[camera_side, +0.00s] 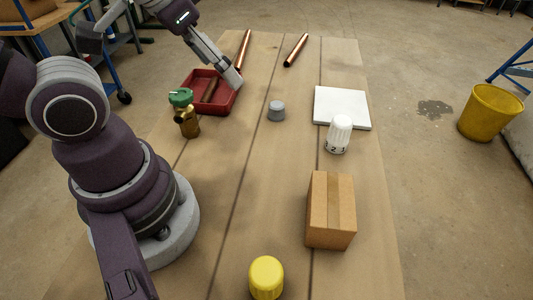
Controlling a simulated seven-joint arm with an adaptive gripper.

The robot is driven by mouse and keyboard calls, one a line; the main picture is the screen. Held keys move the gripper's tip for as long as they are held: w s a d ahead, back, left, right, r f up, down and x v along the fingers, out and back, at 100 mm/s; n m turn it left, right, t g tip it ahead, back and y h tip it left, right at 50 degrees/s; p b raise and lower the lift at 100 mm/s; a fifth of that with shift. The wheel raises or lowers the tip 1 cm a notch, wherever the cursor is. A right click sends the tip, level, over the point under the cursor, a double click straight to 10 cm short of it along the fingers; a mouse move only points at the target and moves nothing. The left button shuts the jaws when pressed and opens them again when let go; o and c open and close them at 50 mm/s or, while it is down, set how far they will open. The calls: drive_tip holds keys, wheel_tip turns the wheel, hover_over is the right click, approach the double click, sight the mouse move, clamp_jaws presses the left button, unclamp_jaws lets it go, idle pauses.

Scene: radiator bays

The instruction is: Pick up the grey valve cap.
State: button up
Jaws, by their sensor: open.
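The grey valve cap (276,111) is a small grey cylinder standing on the wooden table, near the middle of the side view. My gripper (236,84) is at the upper left of the cap, over the right rim of the red tray (188,95). It is clear of the cap and open. Its fingertips are small in this view, and nothing shows clearly between them.
A brass valve with a green top (185,113) stands left of the cap. To the right are a white thermostat head (339,134), a white slab (341,107) and a cardboard box (331,210). A yellow cap (266,278) stands in front. Copper pipes (296,50) lie behind.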

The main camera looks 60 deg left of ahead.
drive_tip(key=n+g+y, duration=0.2)
drive_tip(key=n+y, duration=0.1)
drive_tip(key=n, duration=0.6)
approach(276, 104)
drive_tip(key=x, duration=1)
drive_tip(key=shift+w+f, duration=0.1)
drive_tip(key=shift+f, duration=0.15)
drive_tip(key=c, duration=0.8)
